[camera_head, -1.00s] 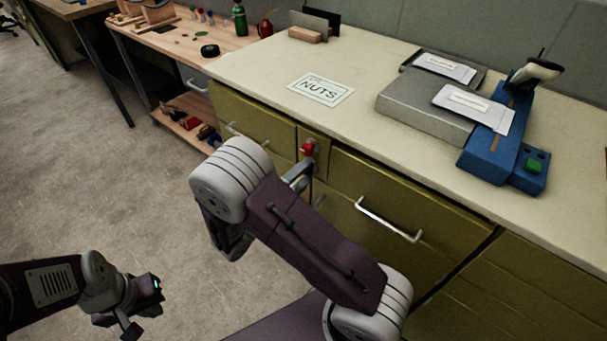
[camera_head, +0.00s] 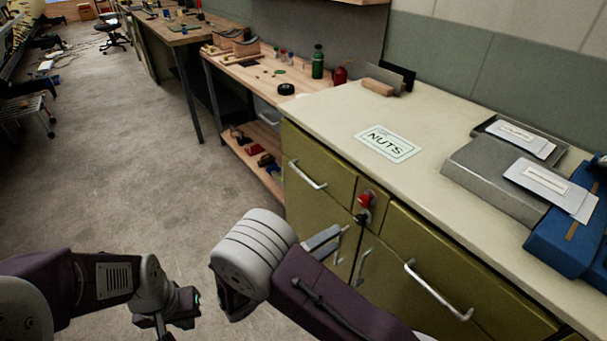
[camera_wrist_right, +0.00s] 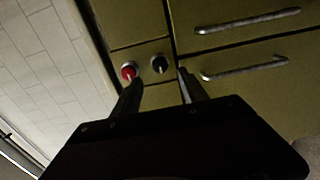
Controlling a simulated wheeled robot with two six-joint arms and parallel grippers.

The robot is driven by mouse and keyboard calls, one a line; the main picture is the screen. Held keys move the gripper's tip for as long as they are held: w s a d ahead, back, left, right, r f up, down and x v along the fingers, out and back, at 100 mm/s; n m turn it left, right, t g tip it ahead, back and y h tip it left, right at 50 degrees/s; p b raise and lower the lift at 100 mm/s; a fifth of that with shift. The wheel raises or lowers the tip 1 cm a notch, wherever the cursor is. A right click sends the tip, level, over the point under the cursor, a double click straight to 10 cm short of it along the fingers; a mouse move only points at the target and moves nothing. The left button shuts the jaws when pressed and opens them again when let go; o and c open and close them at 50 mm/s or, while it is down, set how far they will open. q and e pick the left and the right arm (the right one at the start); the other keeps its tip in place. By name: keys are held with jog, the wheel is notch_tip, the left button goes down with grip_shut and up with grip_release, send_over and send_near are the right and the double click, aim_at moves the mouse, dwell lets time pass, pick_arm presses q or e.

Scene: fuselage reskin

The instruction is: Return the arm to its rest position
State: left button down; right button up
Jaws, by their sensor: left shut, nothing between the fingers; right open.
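My left gripper (camera_head: 172,318) hangs over the bare floor at the lower left of the head view, shut and empty. My right arm (camera_head: 255,255) reaches in from the bottom right, in front of the olive cabinet. My right gripper (camera_wrist_right: 160,78) shows in the wrist view with its two dark fingers apart and nothing between them. Its fingers point at the cabinet front, close to a red knob (camera_wrist_right: 128,72) and a black knob (camera_wrist_right: 159,64). I cannot tell whether they touch the cabinet. In the head view the right fingers are largely hidden behind the arm.
The olive cabinet (camera_head: 318,150) has drawers with projecting handles (camera_head: 437,290). On its cream top are a NUTS label (camera_head: 388,143), a grey metal tray (camera_head: 490,175) and a blue device (camera_head: 570,240). A wooden bench (camera_head: 245,75) stands beyond.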

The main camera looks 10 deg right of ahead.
jog(key=shift+d, duration=0.1)
jog(key=s+d+f+m+g+y, duration=0.2)
jog(key=s+f+g+y, duration=0.25)
jog(key=s+y, duration=0.2)
jog(key=s+d+f+m+g+y, duration=0.1)
jog(key=s+d+f+g+y, duration=0.15)
jog(key=s+g+y, duration=0.4)
jog(key=w+a+r+m+t+y, duration=0.2)
jog(key=w+a+t+y, duration=0.2)
jog(key=t, duration=0.2)
notch_tip(320, 180, up, 23)
jog(key=p, duration=2.4)
jog(key=shift+g, duration=0.3)
jog(key=shift+w+d, duration=0.1)
